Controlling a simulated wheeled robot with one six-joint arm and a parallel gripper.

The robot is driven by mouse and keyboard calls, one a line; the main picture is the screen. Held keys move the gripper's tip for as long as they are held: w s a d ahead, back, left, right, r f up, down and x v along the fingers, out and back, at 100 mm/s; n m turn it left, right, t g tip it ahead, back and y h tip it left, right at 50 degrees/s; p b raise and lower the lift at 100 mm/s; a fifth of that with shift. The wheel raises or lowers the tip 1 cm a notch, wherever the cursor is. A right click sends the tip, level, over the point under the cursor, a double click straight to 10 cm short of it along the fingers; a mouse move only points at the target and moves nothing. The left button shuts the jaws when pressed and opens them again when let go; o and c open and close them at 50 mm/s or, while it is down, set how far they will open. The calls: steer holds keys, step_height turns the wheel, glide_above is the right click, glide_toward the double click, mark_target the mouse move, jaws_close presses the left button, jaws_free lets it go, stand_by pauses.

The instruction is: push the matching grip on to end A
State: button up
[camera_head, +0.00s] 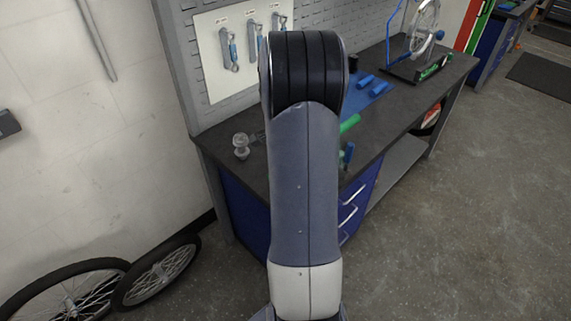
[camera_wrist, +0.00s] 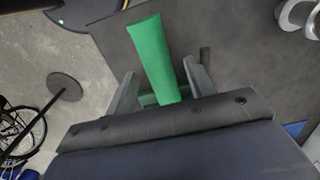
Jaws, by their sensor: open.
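A green grip (camera_wrist: 153,50) lies in the wrist view, its near end reaching between the fingers of my gripper (camera_wrist: 160,84). The fingers are apart on either side of it and not closed on it. Green also shows beside my arm on the bench in the head view (camera_head: 350,123). Two blue cylinders, which look like grips (camera_head: 379,87), lie on a blue mat (camera_head: 384,97) farther back. My arm hides the middle of the bench and my gripper in the head view. I cannot make out end A or its marking.
The dark workbench (camera_head: 400,125) has a metal part (camera_head: 241,146) at its left end and a wheel in a stand (camera_head: 425,40) at the back right. Tools (camera_head: 229,50) hang on the board. Bicycle wheels (camera_head: 160,270) stand at the lower left. Floor is clear at right.

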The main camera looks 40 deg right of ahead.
step_height(320, 180, up, 10)
steer(key=b, duration=0.1)
stand_by(0.4)
step_height(320, 180, down, 11)
steer(key=shift+r+p, duration=0.15)
steer(key=shift+p, duration=0.5)
steer(key=shift+a, duration=0.15)
